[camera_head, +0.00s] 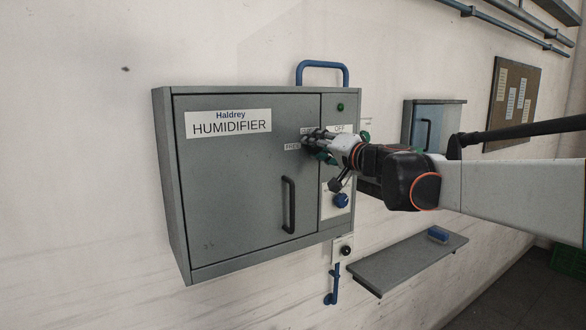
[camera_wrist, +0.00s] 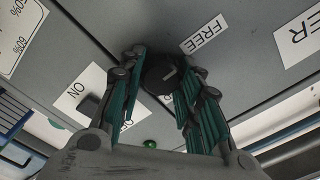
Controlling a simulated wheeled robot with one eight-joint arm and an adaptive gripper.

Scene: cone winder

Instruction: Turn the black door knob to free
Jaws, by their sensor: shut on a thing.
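The black door knob (camera_wrist: 160,75) sits on the grey humidifier door, with a short pale mark on its face. A white FREE label (camera_wrist: 203,34) is beside it in the wrist view. In the head view the FREE label (camera_head: 292,147) is left of my gripper (camera_head: 318,142), which hides the knob there. In the wrist view my gripper (camera_wrist: 163,82) has its green-padded fingers on either side of the knob and is shut on it. The humidifier door (camera_head: 235,195) looks closed. A second label above FREE is partly covered.
The door has a black bar handle (camera_head: 289,204). Right of it are a green lamp (camera_head: 340,107), an OFF label (camera_head: 340,129) and a blue knob (camera_head: 341,200). A grey shelf (camera_head: 400,268) with a blue block (camera_head: 438,234) juts out at lower right.

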